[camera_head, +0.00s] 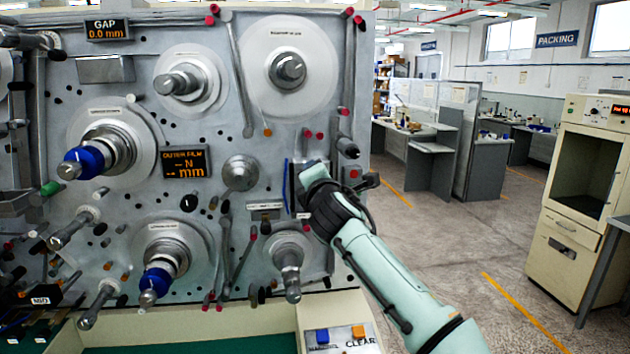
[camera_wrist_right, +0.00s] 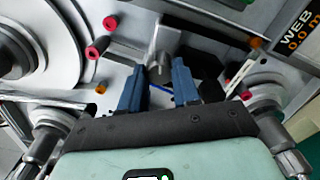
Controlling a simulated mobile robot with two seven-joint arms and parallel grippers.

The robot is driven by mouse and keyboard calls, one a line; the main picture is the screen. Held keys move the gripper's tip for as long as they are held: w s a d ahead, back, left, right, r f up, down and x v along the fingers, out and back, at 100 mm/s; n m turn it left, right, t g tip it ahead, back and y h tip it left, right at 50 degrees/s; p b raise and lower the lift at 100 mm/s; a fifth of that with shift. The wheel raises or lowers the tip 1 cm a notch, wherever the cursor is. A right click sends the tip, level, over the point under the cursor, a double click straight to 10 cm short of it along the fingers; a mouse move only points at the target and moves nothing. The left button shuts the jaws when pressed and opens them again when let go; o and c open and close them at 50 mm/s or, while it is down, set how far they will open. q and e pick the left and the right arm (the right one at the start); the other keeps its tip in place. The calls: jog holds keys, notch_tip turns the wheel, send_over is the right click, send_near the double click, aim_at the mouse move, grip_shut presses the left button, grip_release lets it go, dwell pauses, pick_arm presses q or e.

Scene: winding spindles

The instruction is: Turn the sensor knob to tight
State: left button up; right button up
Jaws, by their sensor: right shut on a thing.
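My right gripper (camera_head: 306,186) reaches the front of the machine panel from the right in the head view. In the right wrist view, its two blue fingers (camera_wrist_right: 158,80) stand on either side of a grey cylindrical knob (camera_wrist_right: 159,66), shut on it. A grey block and a thin blue line show beside the knob. In the head view my wrist hides the knob, and its markings cannot be read. My left gripper is not in view.
The winding panel (camera_head: 215,120) carries several protruding spindles, two with blue collars (camera_head: 84,162). A spindle (camera_head: 288,270) sticks out just below my right gripper. A control box (camera_head: 342,338) with blue and orange buttons is lower. Open floor (camera_head: 450,260) lies right.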

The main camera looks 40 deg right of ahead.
jog(key=m+b, duration=0.1)
jog(key=m, duration=0.3)
jog(key=shift+m, duration=0.3)
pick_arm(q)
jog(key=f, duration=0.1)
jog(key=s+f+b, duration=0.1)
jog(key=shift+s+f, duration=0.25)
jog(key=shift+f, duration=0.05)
pick_arm(e)
jog(key=m, duration=0.4)
jog(key=shift+r, duration=0.15)
jog(key=o, duration=1.1)
jog(key=shift+c, duration=0.2)
